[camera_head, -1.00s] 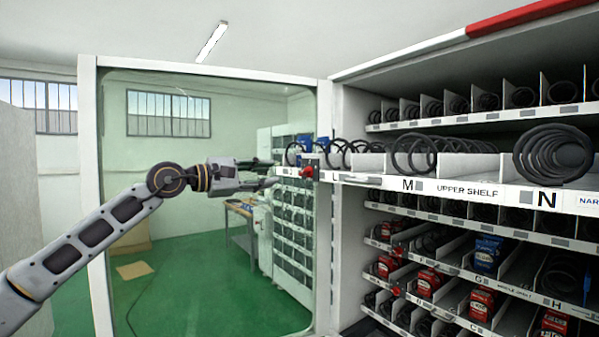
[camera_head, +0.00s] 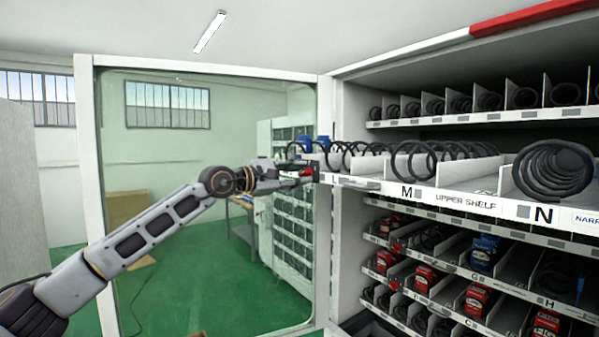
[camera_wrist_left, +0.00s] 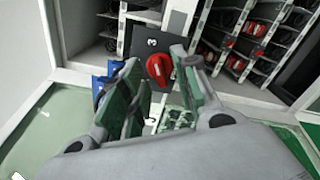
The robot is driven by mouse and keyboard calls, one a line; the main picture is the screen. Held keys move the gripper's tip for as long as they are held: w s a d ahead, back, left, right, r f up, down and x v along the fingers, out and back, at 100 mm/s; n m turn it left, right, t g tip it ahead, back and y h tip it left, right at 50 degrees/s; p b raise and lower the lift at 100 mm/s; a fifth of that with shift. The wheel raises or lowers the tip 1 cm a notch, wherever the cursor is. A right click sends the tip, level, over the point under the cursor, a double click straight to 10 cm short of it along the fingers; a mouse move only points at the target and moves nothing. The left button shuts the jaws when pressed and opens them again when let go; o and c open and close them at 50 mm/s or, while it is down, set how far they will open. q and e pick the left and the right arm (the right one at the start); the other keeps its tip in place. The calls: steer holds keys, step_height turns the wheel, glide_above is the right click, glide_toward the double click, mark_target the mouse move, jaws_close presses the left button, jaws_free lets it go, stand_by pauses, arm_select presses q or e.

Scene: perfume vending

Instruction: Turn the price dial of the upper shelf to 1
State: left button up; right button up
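The price dial is a red knob (camera_wrist_left: 159,69) on a dark plate (camera_wrist_left: 151,41) marked with a 3 in the left wrist view. It also shows small and red in the head view (camera_head: 307,172), at the left end of the pulled-out upper shelf (camera_head: 465,201). My left gripper (camera_wrist_left: 156,62) is open, its two fingers on either side of the knob. I cannot tell whether they touch it. In the head view my left gripper (camera_head: 291,170) partly covers the dial's area. My right gripper is not in view.
Wire coils (camera_head: 553,168) stand on the upper shelf. Lower shelves hold red and blue boxes (camera_head: 484,252). The glass door's white frame (camera_head: 323,230) is close beside the shelf's left end. Open green floor (camera_head: 200,295) shows through the glass.

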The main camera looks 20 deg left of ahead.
arm_select(q)
steer(key=shift+w+d, duration=0.25)
steer(key=shift+w, duration=0.05)
steer(key=shift+c, duration=0.4)
jaws_close()
